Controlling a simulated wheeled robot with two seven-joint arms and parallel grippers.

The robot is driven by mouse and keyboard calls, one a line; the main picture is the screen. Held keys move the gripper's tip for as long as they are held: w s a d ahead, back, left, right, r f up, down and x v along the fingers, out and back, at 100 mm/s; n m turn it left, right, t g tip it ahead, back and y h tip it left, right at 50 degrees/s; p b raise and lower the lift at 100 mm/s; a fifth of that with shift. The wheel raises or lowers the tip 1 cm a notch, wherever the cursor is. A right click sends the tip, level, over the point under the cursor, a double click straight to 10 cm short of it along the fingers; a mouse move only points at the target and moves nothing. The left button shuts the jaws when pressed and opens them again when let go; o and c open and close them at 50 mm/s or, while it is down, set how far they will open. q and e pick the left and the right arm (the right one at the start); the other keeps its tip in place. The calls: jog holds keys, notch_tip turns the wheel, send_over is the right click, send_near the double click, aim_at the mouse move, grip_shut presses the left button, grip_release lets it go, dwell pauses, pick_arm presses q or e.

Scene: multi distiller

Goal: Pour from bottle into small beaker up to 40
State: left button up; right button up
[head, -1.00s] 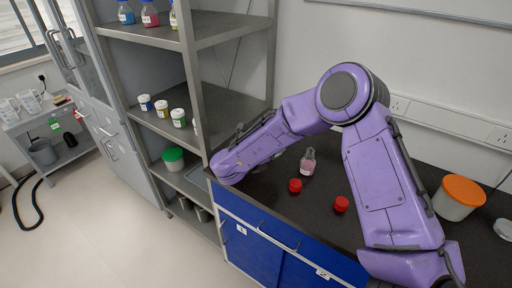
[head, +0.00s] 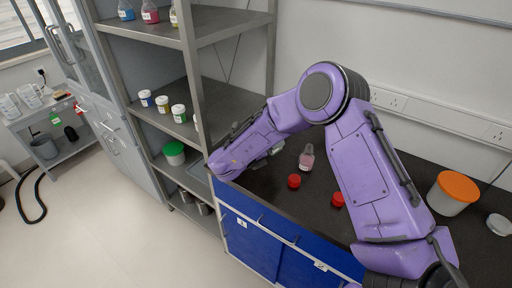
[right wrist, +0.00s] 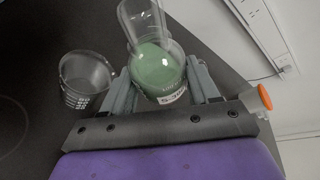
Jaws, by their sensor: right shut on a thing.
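My right gripper (right wrist: 162,88) is shut on a clear glass bottle (right wrist: 158,62) in the right wrist view. The bottle has a wide round body with green liquid, a white label and a clear neck toward the top of the picture. A small clear beaker (right wrist: 85,78) with white markings stands on the dark bench to the left of the bottle, apart from it. It looks empty. In the head view my right forearm hides the beaker, the bottle and most of the gripper. My left gripper is out of view.
A small bottle of pink liquid (head: 307,157) stands on the bench (head: 270,185). Two red caps (head: 294,181) (head: 338,199) lie in front of it. A grey shelf (head: 200,122) holds jars at the left.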

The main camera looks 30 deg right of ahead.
jog(key=shift+s+d+n+h+p, duration=0.1)
jog(key=shift+s+n+h+p, duration=0.15)
jog(key=shift+n+p, duration=0.35)
dwell(1.6)
jog(key=shift+s+d+f+n+g+h, duration=0.15)
jog(key=shift+f+n+g+h, duration=0.35)
jog(key=shift+f, duration=0.45)
dwell(1.6)
jog(key=shift+s+f+n, duration=0.1)
jog(key=shift+f+n, duration=0.1)
jog(key=shift+n, duration=0.5)
dwell(1.7)
jog(key=shift+r+n, duration=0.15)
jog(key=shift+n, duration=0.15)
dwell(0.5)
